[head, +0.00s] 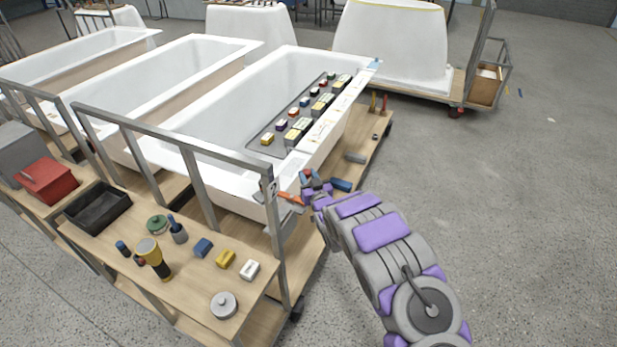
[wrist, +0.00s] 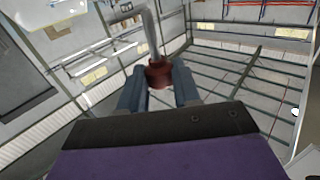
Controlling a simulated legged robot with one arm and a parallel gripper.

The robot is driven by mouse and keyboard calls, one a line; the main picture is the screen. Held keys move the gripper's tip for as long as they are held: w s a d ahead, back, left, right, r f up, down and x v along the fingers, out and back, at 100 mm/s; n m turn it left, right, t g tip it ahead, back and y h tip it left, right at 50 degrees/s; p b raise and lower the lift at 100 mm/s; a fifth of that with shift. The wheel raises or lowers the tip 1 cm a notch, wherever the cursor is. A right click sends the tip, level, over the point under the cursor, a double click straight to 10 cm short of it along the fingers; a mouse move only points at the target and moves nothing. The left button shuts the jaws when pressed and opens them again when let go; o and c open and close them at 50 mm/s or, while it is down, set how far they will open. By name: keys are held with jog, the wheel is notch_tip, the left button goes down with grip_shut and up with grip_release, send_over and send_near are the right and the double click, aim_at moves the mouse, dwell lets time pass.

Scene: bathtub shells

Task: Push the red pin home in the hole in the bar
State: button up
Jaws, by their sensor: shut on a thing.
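The red pin (wrist: 158,75) shows in the wrist view as a dark red piece between my two blue-grey fingertips, with a bent grey rod rising from it. My gripper (wrist: 159,84) is shut on it. In the head view my gripper (head: 312,183) is small, beside the near right corner of the front tub, right of the metal rail's end post (head: 268,195). An orange-red piece (head: 290,198) lies between the post and my gripper; I cannot tell what it is. I cannot make out the bar's hole or whether the pin touches it.
The white tub (head: 200,155) carries a tray of coloured blocks. A blue piece (head: 341,184) lies near my gripper.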

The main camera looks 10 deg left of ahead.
jog(key=f, duration=0.2)
jog(key=a+f+b, duration=0.1)
jog(key=f, duration=0.2)
jog(key=shift+a+f+b, duration=0.2)
jog(key=shift+f+b, duration=0.1)
jog(key=shift+a+f, duration=0.35)
jog(key=shift+a, duration=0.1)
jog(key=shift+s+a+r, duration=0.1)
jog(key=shift+a, duration=0.1)
jog(key=shift+d, duration=0.4)
dwell(0.5)
jog(key=shift+a, duration=0.1)
jog(key=shift+d, duration=0.3)
